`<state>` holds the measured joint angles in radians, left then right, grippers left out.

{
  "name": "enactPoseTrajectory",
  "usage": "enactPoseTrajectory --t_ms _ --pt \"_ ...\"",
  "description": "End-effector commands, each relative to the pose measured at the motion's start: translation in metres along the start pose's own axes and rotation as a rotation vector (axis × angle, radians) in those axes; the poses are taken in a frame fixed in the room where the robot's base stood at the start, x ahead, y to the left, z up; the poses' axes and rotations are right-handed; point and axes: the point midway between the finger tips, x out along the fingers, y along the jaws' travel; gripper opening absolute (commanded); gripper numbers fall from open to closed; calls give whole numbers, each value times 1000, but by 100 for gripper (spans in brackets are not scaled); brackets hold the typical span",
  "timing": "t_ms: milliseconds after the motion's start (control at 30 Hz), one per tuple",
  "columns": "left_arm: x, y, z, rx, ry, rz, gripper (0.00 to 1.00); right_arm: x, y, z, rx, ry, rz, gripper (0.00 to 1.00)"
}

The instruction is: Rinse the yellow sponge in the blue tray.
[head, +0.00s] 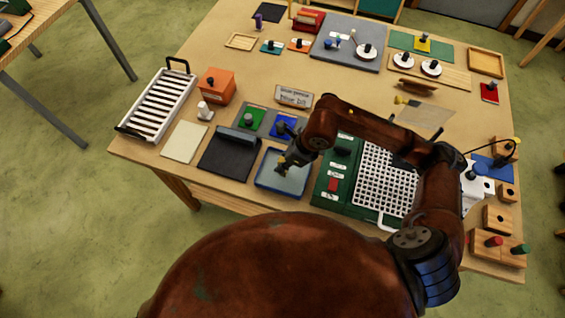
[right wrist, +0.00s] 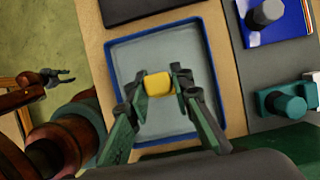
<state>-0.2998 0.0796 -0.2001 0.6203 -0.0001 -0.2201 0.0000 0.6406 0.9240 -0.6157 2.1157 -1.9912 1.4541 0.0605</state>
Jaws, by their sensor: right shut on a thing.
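The yellow sponge (right wrist: 159,84) sits between the fingertips of my right gripper (right wrist: 161,87), which is shut on it. The right gripper (head: 283,163) also shows over the blue tray in the head view, where the sponge is mostly hidden by the fingers. The blue-rimmed tray (head: 296,184) has a pale grey-blue inside, which also shows in the right wrist view (right wrist: 185,48). The sponge is within the tray's outline; I cannot tell whether it touches the bottom. My left gripper (right wrist: 58,77) shows at the left of the right wrist view, open and empty, away from the tray.
A dark mat (head: 229,155) lies left of the tray. A green case with a white grid (head: 385,183) stands close on its right. Green and blue pads with knobbed blocks (head: 283,126) lie behind it. A white rack (head: 160,103) stands at the table's left edge.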

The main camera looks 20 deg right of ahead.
Motion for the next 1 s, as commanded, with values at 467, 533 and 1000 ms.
enactPoseTrajectory --t_ms 467,533,1000 --pt "-15 -1 -4 0 4 -1 33 -28 0 12 -1 -2 -1 0" --pt "-17 -1 -4 0 5 -1 33 -31 0 14 -1 -2 -1 0" --pt "-20 -1 -5 0 5 -1 33 -39 0 17 -1 -1 -1 0"
